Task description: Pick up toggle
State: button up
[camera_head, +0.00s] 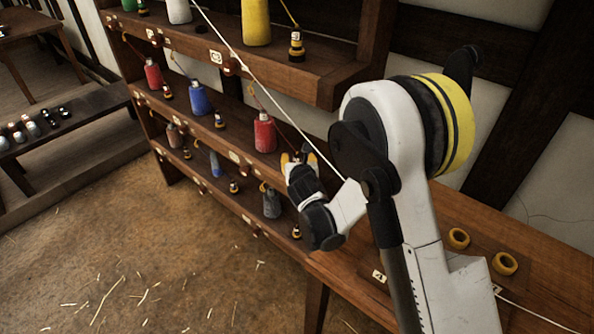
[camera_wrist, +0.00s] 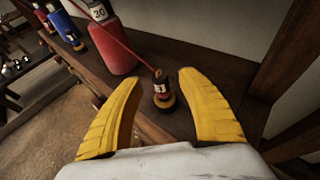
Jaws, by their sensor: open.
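The toggle (camera_wrist: 163,92) is a small dark peg with a pale label and an orange-yellow band. It stands upright on the wooden shelf in the wrist view, with a red cord running from its top up to the left. My gripper (camera_wrist: 160,76) is open, its two yellow fingers on either side of the toggle, with gaps between. In the head view my gripper (camera_head: 299,158) is at the middle shelf, right of the red spool (camera_head: 264,134), and mostly hides the toggle there. The red spool (camera_wrist: 118,45) stands just left of the toggle in the wrist view.
The rack's upper shelf (camera_head: 330,88) overhangs near my gripper. A blue spool (camera_head: 199,99) and other toggles stand to the left. A white rope (camera_head: 255,72) crosses diagonally. A wooden post (camera_wrist: 285,60) and wall close off the right side. Yellow rings (camera_head: 458,238) lie on the bench.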

jog(key=shift+x, duration=1.15)
jog(key=shift+c, duration=0.2)
grip_shut()
jog(key=shift+r, duration=0.1)
